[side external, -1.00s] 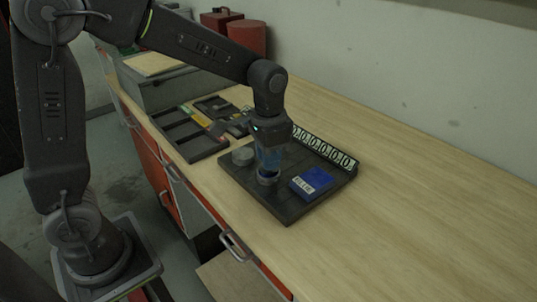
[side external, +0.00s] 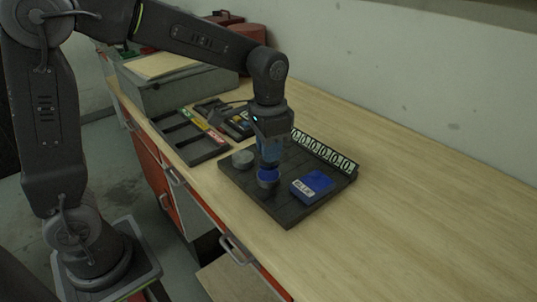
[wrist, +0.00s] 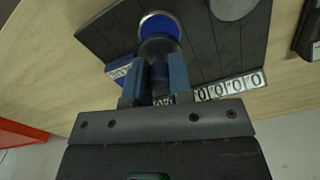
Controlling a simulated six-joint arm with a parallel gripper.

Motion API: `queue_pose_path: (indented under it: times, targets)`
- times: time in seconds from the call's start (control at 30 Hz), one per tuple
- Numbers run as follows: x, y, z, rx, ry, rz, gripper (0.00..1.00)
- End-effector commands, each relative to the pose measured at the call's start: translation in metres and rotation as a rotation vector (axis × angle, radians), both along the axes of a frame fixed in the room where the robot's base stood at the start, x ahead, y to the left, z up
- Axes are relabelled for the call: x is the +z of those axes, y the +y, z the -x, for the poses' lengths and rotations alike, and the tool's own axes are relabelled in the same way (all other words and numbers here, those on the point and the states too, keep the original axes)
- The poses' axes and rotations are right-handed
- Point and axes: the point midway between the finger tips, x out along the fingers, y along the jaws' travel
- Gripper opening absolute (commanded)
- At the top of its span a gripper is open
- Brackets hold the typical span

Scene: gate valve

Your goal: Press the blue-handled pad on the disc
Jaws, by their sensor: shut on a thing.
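My gripper (side external: 269,148) is shut on the blue-handled pad (wrist: 160,48), upright above the front part of a dark board. The fingers hide most of the handle. Below the pad stands a round disc (side external: 268,178) with a blue top face and a metal rim. It also shows in the wrist view (wrist: 158,25), just beyond the pad. In the side view a sliver of blue top shows under the pad; whether they touch I cannot tell.
A blue box with a white label (side external: 314,185) lies right of the disc on the dark board (side external: 290,213). A grey round piece (side external: 243,158) stands at the left. A rail of number tiles (side external: 325,150) runs along the back. A divided tray (side external: 190,140) is farther left.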

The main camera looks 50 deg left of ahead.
Motion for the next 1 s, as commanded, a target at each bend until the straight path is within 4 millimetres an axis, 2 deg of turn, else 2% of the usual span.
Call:
queue_pose_path:
  times: [0.5,1.0]
  targets:
    - [0.038,0.000,0.000,0.000,-0.001,0.000,0.02]
    - [0.040,0.000,0.000,0.000,-0.001,0.000,0.02]
